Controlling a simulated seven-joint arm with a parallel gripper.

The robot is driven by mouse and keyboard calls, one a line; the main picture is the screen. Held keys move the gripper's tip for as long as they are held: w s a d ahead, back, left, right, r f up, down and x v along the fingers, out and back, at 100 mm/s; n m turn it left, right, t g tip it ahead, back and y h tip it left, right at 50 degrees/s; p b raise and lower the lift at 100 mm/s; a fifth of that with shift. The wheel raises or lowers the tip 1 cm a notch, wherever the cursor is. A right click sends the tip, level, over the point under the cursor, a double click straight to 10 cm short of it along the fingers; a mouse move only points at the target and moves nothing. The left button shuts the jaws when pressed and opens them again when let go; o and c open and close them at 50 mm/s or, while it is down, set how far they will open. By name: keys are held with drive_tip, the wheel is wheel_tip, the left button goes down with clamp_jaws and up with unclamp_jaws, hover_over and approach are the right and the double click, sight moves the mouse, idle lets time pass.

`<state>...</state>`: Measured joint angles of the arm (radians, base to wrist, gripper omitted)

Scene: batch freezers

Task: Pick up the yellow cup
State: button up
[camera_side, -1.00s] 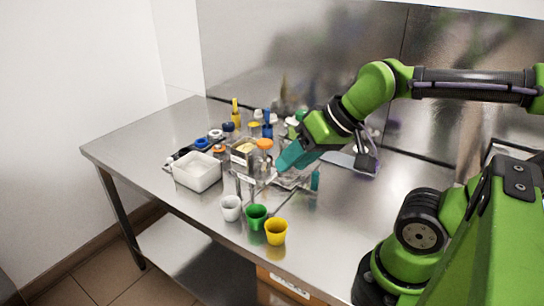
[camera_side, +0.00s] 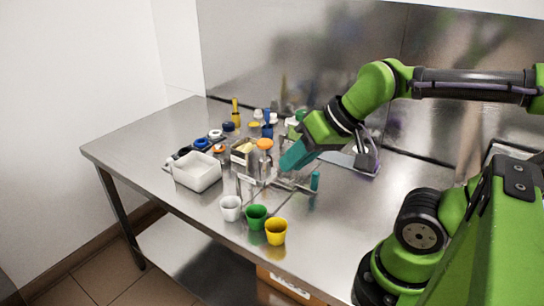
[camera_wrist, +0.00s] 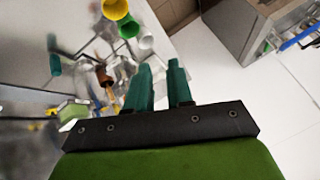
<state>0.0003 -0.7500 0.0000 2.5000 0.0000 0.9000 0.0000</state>
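The yellow cup (camera_side: 276,232) stands upright at the front edge of the steel table, at the right end of a row of cups. It also shows at the top of the wrist view (camera_wrist: 115,8). The green cup (camera_side: 256,217) is beside it, and the white cup (camera_side: 230,208) is at the row's left end. My gripper (camera_side: 288,165) hangs above the table behind the cups, well apart from the yellow cup. Its teal fingers (camera_wrist: 160,63) show a gap with nothing between them in the wrist view.
A white tub (camera_side: 196,173) stands left of the cups. Several bottles and small containers crowd the table behind it. A metal rack (camera_side: 290,184) with a teal end lies below my gripper. The table's front left is clear.

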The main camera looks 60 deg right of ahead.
drive_tip(key=n+g, duration=0.5)
drive_tip(key=g, duration=0.2)
hover_over(280, 226)
drive_tip(key=f, duration=1.8)
drive_tip(key=shift+d, duration=0.25)
drive_tip(key=shift+a+f, duration=0.15)
drive_tip(key=shift+f, duration=1.35)
drive_tip(key=shift+a+f, duration=0.1)
drive_tip(key=shift+f, duration=1.35)
drive_tip(key=shift+c, duration=0.4)
clamp_jaws()
